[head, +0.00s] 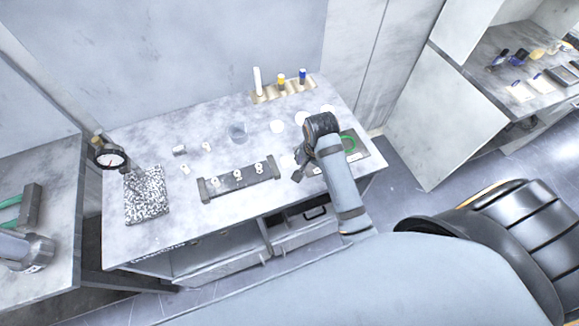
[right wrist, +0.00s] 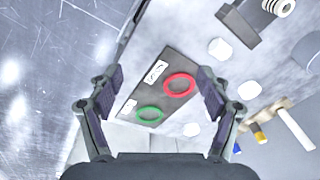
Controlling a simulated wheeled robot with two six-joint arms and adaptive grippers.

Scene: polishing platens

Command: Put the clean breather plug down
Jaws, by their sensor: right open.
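My right gripper (head: 301,163) is over the right end of the grey worktable. In the right wrist view the fingers (right wrist: 158,73) are spread wide, with nothing held between them. Beyond them lies a dark plate (right wrist: 177,58) with two white labels, a red ring (right wrist: 180,85) and a green ring (right wrist: 150,114). In the head view the arm covers most of this plate. I cannot single out the breather plug; small white pieces (head: 206,146) lie loose on the table. My left gripper is not in view.
A dark holder (head: 228,187) with white parts stands left of the gripper. A rack (head: 266,97) with upright items stands at the back. A gauge (head: 109,156) and speckled block (head: 147,207) are at left.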

